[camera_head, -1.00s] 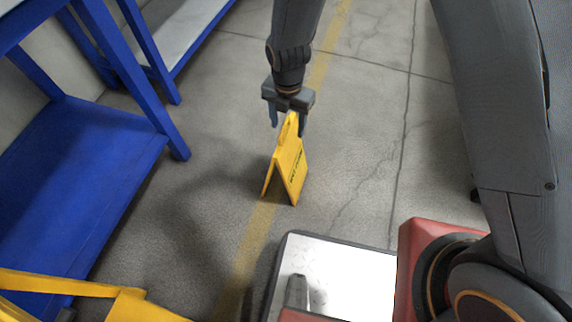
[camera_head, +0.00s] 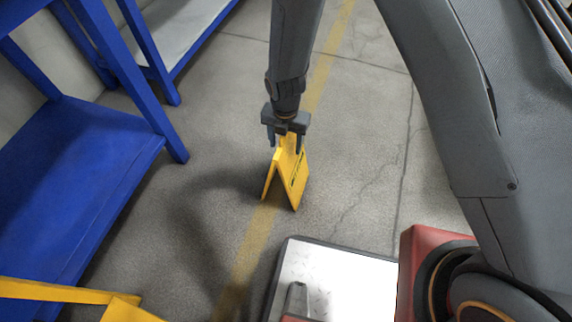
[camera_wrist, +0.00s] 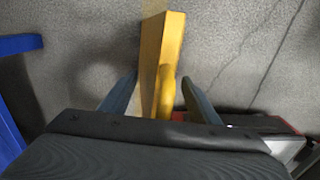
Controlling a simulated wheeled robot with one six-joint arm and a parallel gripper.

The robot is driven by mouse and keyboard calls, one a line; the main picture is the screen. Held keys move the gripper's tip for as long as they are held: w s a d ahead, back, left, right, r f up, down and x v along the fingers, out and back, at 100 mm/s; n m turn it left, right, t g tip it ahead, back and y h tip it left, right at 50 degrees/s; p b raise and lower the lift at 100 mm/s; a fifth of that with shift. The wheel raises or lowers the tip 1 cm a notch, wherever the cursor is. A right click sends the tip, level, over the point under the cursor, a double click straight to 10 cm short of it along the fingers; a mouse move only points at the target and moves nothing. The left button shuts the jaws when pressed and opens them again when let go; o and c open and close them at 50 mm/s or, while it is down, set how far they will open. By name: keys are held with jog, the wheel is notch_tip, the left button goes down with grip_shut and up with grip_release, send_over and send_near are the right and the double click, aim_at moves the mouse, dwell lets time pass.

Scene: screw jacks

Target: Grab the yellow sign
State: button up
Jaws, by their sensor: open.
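The yellow sign (camera_head: 285,178) is a folded A-frame that stands upright on the concrete floor. My gripper (camera_head: 285,146) is over its top from above, with the fingers pointing down. In the wrist view the sign (camera_wrist: 161,66) passes between the two fingers of my gripper (camera_wrist: 158,92), with a gap on the left and a smaller gap on the right. The gripper is open and not closed on the sign. The gripper and arm hide part of the sign's top edge in the head view.
A blue metal rack (camera_head: 82,150) stands on the left, and a blue post also shows in the wrist view (camera_wrist: 12,100). A yellow bar (camera_head: 60,292) lies at the lower left. A faded yellow line (camera_head: 243,255) runs along the floor. Bare floor lies around the sign.

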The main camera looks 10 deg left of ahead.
grip_shut()
jog(key=shift+r, duration=0.15)
